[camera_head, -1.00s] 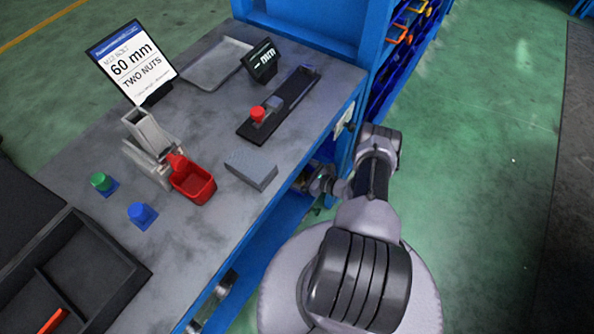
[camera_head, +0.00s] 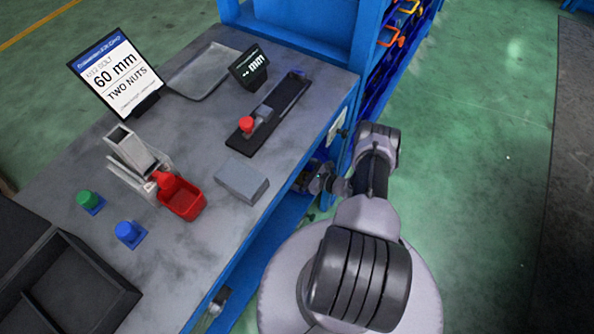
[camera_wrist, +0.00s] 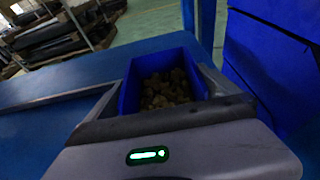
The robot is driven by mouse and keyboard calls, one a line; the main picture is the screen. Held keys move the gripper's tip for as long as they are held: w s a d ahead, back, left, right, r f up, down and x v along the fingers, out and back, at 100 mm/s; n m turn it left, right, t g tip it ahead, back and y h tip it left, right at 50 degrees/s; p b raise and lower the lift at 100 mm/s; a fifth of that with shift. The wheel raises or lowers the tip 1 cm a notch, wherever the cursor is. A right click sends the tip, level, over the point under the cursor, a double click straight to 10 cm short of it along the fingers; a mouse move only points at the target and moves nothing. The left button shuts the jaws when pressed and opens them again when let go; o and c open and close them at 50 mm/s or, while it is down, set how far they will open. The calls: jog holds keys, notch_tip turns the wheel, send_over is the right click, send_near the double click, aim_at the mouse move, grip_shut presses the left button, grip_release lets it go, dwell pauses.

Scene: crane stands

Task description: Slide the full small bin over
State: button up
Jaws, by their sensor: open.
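The small blue bin (camera_wrist: 130,91) shows in the wrist view, filled with brown lumpy pieces (camera_wrist: 168,90). It sits on a blue surface, directly in front of my gripper (camera_wrist: 160,84). My gripper is open, with a grey finger on each side of the bin's near part. I cannot tell whether the fingers touch its walls. In the head view my gripper (camera_head: 320,182) is low beside the workbench, partly hidden by its edge. The bin is hidden there.
A blue panel (camera_wrist: 266,65) stands close on the right in the wrist view. The grey workbench (camera_head: 195,245) holds a red tray (camera_head: 187,205), a grey block (camera_head: 242,181) and a sign (camera_head: 115,75). Green floor (camera_head: 480,190) is clear on the right.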

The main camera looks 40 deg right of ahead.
jog(key=p+v, duration=0.4)
jog(key=v, duration=1.3)
jog(key=shift+r+p, duration=0.15)
jog(key=shift+p, duration=0.2)
jog(key=shift+s+d, duration=0.1)
